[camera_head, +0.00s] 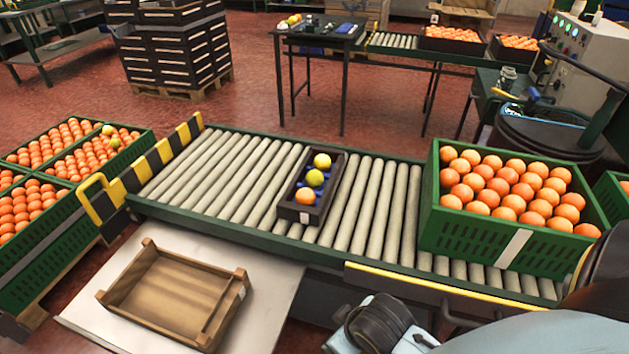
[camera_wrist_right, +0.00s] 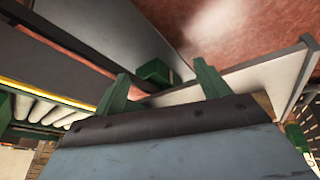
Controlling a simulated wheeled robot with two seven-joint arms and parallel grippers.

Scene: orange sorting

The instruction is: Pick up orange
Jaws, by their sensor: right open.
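Many oranges (camera_head: 516,190) fill a green crate (camera_head: 470,235) on the right part of the roller conveyor. A single orange (camera_head: 305,196) lies at the near end of a small dark tray (camera_head: 288,212) mid-conveyor. Behind it in that tray are a yellow-green fruit (camera_head: 315,178) and a yellow fruit (camera_head: 322,161). My right gripper (camera_wrist_right: 162,68) shows two green fingers spread apart, with nothing between them in the right wrist view. No orange is visible in that view. My left gripper is not in view.
An empty wooden tray (camera_head: 230,300) sits on a white tabletop (camera_head: 270,275) in front of the conveyor (camera_head: 215,170). Green crates of oranges (camera_head: 35,235) stand at the left. A yellow-and-black barrier (camera_head: 160,152) edges the conveyor's left end. Rollers around the dark tray are clear.

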